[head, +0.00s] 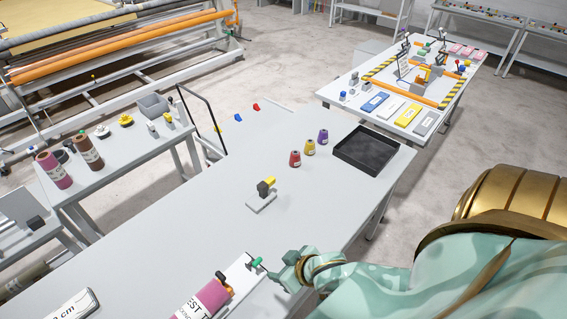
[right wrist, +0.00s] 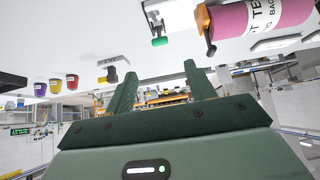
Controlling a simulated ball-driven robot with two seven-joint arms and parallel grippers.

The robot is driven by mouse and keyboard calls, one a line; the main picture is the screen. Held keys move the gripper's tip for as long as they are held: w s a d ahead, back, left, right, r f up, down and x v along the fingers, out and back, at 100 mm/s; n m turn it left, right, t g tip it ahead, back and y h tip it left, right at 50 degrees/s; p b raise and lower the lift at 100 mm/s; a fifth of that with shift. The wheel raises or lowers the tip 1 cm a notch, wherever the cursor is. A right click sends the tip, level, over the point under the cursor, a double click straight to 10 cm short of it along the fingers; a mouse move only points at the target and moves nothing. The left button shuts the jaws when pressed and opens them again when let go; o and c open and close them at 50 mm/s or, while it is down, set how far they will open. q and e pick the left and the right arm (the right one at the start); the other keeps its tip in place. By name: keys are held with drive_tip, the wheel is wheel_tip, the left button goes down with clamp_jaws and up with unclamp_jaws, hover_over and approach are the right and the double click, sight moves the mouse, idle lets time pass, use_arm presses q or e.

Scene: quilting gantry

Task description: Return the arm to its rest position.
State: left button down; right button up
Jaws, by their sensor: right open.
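My right arm comes in from the lower right of the head view. Its mint-green gripper (head: 280,268) is over the near right edge of the grey table (head: 215,215). In the right wrist view, the two dark green fingers (right wrist: 160,78) are spread apart with nothing between them. A green-knobbed part (head: 257,262) on a white plate is just left of the gripper. The green knob also shows beyond the fingertips in the wrist view (right wrist: 160,42), apart from them. My left gripper is out of view.
A pink labelled roll (head: 205,300) lies near the green knob.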

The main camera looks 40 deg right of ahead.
idle(0.4)
drive_tip(key=s+d+f+n+b, duration=0.1)
drive_tip(key=d+f, duration=0.1)
drive_tip(key=f, duration=0.2)
drive_tip(key=s+d+f+n+b, duration=0.1)
drive_tip(key=f, duration=0.4)
drive_tip(key=s+d+f+n+g+b, duration=0.1)
drive_tip(key=d+f, duration=0.1)
drive_tip(key=f, duration=0.2)
drive_tip(key=shift+s+d+f+h, duration=0.35)
drive_tip(key=shift+h, duration=0.05)
drive_tip(key=s+f+g+b, duration=0.1)
drive_tip(key=s+f+b, duration=0.45)
drive_tip(key=f, duration=0.45)
drive_tip(key=s+d+f+g+h+b, duration=0.15)
drive_tip(key=s+f+b, duration=0.25)
drive_tip(key=s+f, duration=0.4)
drive_tip(key=s+f+g+y+b, duration=0.15)
drive_tip(key=s+f+b, duration=0.35)
drive_tip(key=f, duration=0.6)
drive_tip(key=s+a+f+m+g+b, duration=0.1)
drive_tip(key=s+a+f+g+b, duration=0.1)
drive_tip(key=s+a+f+b, duration=0.4)
drive_tip(key=shift+s+a+f+b, duration=0.35)
drive_tip(key=shift+a+f+b, duration=0.25)
drive_tip(key=shift+f, duration=1.2)
